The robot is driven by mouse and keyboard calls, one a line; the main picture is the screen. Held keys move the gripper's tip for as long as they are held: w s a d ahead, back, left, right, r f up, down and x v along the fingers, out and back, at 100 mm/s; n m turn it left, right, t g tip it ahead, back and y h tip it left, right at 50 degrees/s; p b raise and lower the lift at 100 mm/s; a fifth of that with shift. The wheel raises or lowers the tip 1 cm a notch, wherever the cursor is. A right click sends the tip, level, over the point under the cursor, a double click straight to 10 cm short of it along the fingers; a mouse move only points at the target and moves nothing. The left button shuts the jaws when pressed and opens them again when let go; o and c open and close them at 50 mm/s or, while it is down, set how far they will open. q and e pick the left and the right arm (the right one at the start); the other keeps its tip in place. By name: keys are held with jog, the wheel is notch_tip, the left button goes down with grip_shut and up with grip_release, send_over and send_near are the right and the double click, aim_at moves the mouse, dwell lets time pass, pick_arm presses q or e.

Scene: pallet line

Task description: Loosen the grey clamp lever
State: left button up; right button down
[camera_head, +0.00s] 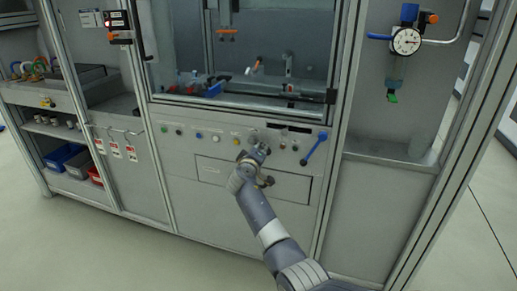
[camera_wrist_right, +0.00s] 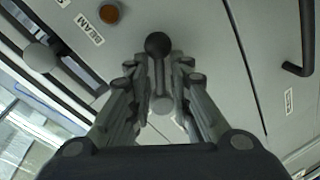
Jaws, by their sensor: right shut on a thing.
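A small grey lever with a black ball knob (camera_wrist_right: 157,44) shows in the right wrist view, with its rounded grey end (camera_wrist_right: 162,104) lower down between the fingers. My right gripper (camera_head: 260,150) is at the machine's front panel, below the window. In the right wrist view its two fingers (camera_wrist_right: 158,72) stand on either side of the lever and are shut on it. In the head view the gripper hides most of the lever. My left gripper is in neither view.
A blue lever (camera_head: 316,147) is right of my gripper. An amber button (camera_wrist_right: 108,13) is beside the BEAM label. A drawer front with a dark handle (camera_head: 268,181) lies below. A dial gauge (camera_head: 406,41) hangs at the right. The floor in front is clear.

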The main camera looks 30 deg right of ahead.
jog(key=shift+s+d+f, duration=0.15)
jog(key=shift+s+f, duration=0.05)
jog(key=shift+f, duration=0.2)
jog(key=c, duration=1.6)
grip_release()
jog(key=shift+o, duration=0.8)
jog(key=shift+d, duration=0.1)
jog(key=shift+r, duration=0.2)
jog(key=shift+a+r, duration=0.1)
jog(key=shift+a, duration=0.1)
jog(key=v, duration=1.1)
jog(key=shift+s+a, duration=0.2)
jog(key=shift+s, duration=0.15)
